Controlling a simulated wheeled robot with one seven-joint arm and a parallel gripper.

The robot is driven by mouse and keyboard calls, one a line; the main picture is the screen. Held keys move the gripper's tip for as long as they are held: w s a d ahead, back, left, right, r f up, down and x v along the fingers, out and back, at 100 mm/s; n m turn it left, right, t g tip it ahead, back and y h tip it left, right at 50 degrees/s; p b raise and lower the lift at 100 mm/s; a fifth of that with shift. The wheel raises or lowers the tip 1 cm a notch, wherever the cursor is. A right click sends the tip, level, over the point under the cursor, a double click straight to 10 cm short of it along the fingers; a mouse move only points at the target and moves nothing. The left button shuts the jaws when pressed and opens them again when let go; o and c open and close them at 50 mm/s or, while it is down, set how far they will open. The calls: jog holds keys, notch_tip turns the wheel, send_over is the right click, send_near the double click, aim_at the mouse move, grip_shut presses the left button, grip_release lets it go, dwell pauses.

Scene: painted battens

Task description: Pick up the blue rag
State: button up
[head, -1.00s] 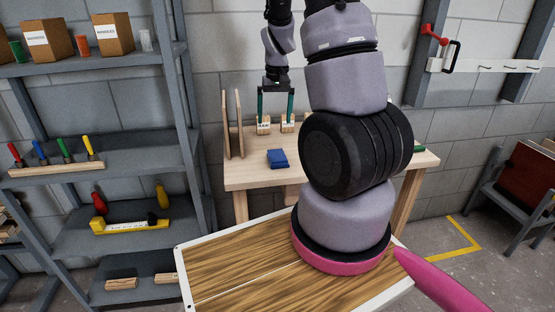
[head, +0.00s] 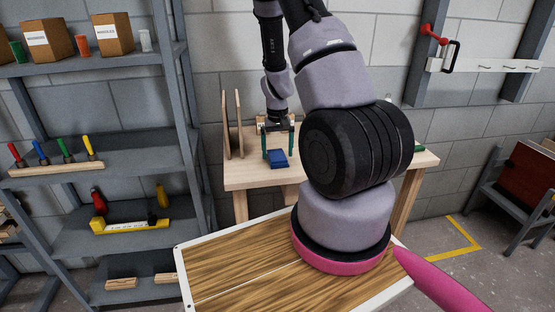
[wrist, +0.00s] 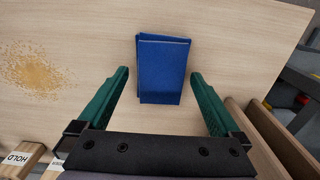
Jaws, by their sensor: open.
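The blue rag (head: 277,159) lies folded flat on the light wooden table (head: 245,178). In the wrist view the rag (wrist: 163,70) shows as a folded blue rectangle, its lower part between my green fingers. My gripper (head: 278,150) is over the rag in the head view, fingers pointing down. In the wrist view the gripper (wrist: 159,82) is open, with one finger on each side of the rag and a gap on both sides. Whether the fingertips touch the table cannot be told.
Upright wooden boards (head: 232,125) stand left of the rag; they also show in the wrist view (wrist: 275,140). A sawdust-like patch (wrist: 38,68) and a block labelled HOLD (wrist: 20,159) are on the table's other side. A grey shelf (head: 110,190) stands at the left.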

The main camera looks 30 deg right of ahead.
aim_at(278, 155)
jog(key=shift+f, duration=0.35)
jog(key=c, duration=1.2)
jog(key=shift+r, duration=0.1)
notch_tip(278, 155, up, 10)
jog(key=shift+f, duration=0.1)
